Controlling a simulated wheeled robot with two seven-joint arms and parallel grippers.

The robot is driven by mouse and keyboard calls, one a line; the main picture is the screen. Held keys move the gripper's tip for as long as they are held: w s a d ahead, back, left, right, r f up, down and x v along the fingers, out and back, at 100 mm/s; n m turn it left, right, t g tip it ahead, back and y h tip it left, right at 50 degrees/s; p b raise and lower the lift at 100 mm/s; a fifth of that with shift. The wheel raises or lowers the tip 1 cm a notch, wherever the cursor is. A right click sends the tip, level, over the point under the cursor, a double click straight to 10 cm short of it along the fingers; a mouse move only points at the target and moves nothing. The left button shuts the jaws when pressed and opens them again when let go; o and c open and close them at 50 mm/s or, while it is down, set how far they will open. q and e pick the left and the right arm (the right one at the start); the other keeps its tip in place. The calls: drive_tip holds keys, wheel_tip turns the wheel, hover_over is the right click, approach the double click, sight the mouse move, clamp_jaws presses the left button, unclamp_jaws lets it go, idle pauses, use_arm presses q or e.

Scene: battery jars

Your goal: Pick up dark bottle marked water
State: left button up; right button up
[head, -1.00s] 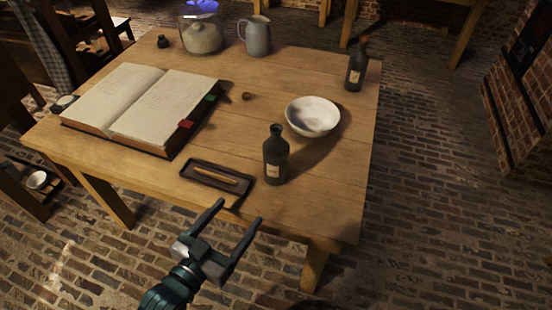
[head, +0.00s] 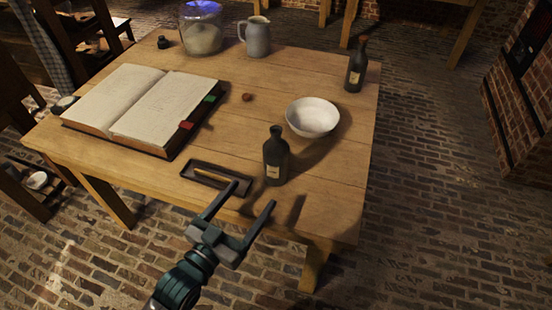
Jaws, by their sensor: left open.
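Two dark bottles with small pale labels stand upright on the wooden table. The near dark bottle (head: 276,156) is close to the table's front edge. The far dark bottle (head: 356,66) is near the right back corner. The labels are too small to read, so I cannot tell which is marked water. My left gripper (head: 254,193) is open and empty, with its fingers pointing up the picture toward the near bottle. The bottle's base is just beyond the fingertips and appears apart from them. My right gripper is not in view.
The wooden table (head: 330,195) holds a white bowl (head: 312,117) behind the near bottle. A dark tray (head: 196,178) with a thin stick lies left of it. An open book (head: 140,105), a glass jar (head: 201,30) and a grey jug (head: 257,38) stand farther back.

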sight(269, 169)
use_arm(q)
drive_tip(key=x, duration=0.8)
drive_tip(key=shift+w+p, duration=0.1)
drive_tip(key=shift+p, duration=0.3)
drive_tip(key=shift+w+d, duration=0.15)
drive_tip(key=shift+w, duration=0.05)
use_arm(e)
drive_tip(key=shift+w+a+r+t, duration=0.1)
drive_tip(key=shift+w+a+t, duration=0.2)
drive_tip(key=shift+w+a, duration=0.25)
use_arm(q)
drive_tip(key=shift+w, duration=0.1)
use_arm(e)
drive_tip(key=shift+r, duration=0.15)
use_arm(q)
drive_tip(key=shift+w+d+r, duration=0.15)
drive_tip(key=shift+w, duration=0.1)
drive_tip(key=p+x, duration=0.1)
drive_tip(key=x, duration=0.3)
drive_tip(key=shift+a+r, duration=0.15)
drive_tip(key=shift+a, duration=0.1)
drive_tip(key=shift+w+d, duration=0.15)
drive_tip(key=shift+w, duration=0.15)
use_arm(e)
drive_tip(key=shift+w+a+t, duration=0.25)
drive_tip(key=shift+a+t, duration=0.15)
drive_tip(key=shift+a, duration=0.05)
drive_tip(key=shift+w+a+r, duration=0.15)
use_arm(q)
drive_tip(key=shift+c, duration=0.2)
